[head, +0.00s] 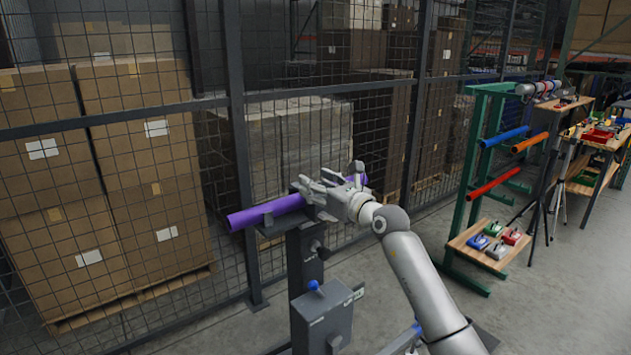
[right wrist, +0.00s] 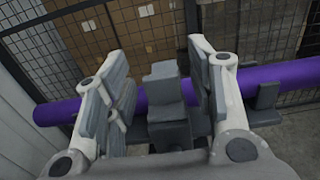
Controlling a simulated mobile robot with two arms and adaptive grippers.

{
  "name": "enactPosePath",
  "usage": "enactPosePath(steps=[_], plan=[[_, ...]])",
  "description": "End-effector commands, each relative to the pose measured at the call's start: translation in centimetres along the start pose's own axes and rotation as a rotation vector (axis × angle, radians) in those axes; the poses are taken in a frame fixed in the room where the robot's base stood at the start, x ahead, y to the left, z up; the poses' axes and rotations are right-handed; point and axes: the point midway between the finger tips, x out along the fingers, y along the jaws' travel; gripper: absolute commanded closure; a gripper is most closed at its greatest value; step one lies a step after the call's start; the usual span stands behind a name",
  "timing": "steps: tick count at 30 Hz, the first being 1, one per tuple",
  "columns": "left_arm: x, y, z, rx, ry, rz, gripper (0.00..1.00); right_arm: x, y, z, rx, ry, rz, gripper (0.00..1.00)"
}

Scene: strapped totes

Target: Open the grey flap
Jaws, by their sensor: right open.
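A purple tube (head: 265,212) lies across the top of a dark grey stand (head: 307,262). In the right wrist view, a grey flap-like piece (right wrist: 162,82) crosses over the purple tube (right wrist: 68,111) above a grey block. I cannot tell for sure from the picture that this piece is the flap. My right gripper (head: 336,189) is at the top of the stand. In the right wrist view, my right gripper (right wrist: 160,88) is open, with a finger on each side of the grey piece and visible gaps. In the head view the gripper hides most of the clamp area. My left gripper is not in view.
A grey box (head: 325,318) with a blue knob (head: 313,285) is mounted low on the stand. A mesh fence (head: 237,120) stands close behind, with stacked cartons (head: 140,130) beyond it. A green rack (head: 476,150) with coloured tubes stands at right. The floor between is clear.

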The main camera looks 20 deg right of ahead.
Motion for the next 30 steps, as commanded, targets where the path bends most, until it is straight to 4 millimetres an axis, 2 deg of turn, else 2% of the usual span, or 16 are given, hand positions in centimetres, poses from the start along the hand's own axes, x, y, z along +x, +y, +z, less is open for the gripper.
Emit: enactPosePath(steps=[5,14,25,30], plan=[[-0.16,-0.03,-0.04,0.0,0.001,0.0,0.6,0.91,0.06,0.0,-0.001,0.001,0.0,0.5],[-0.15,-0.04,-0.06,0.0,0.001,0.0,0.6,1.02,0.06,0.0,-0.001,0.0,0.0,0.5],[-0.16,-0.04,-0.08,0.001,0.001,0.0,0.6,0.99,0.04,-0.02,0.0,0.0,0.0,0.98],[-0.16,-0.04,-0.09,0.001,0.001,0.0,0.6,0.99,0.04,-0.03,0.0,0.0,0.0,1.0]])
